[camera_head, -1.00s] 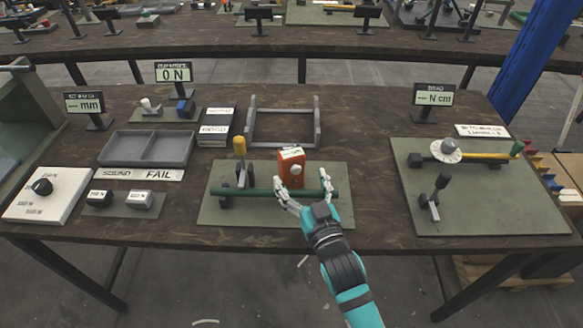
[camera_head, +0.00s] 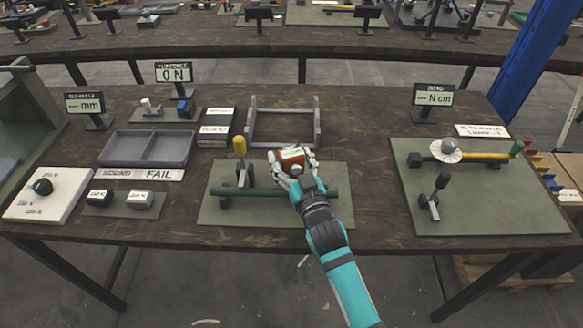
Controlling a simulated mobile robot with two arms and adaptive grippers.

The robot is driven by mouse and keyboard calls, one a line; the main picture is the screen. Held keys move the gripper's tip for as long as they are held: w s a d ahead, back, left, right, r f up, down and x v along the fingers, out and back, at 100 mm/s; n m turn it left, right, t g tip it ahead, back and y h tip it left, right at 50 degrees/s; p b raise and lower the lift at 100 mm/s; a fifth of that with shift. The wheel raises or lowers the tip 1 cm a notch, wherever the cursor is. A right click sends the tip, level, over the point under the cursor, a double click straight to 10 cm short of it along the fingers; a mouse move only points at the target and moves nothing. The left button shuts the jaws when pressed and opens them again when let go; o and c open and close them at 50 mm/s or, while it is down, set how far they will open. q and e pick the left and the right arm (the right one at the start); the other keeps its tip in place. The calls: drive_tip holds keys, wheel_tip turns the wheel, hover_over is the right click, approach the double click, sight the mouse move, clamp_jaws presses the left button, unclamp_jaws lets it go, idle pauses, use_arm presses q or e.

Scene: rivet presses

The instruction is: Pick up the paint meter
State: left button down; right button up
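The orange-red device with a white label on top, which I take to be the paint meter (camera_head: 291,154), stands upright on the green mat in the middle of the table, behind a dark green bar (camera_head: 262,191). My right gripper (camera_head: 293,163) reaches over the bar from the front, with one finger on each side of the meter. The fingers are spread about as wide as before; contact with the meter's sides cannot be made out. The hand hides the meter's lower part. My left gripper is not in view.
A yellow-topped lever (camera_head: 240,148) stands close left of the meter. A grey frame (camera_head: 283,139) lies behind it. A grey tray (camera_head: 147,161) is at the left. A second mat (camera_head: 491,205) with a yellow bar is at the right. Bare tabletop separates the two mats.

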drive_tip(key=c, duration=1.1)
wheel_tip(320, 180, up, 9)
drive_tip(key=shift+f, duration=4.3)
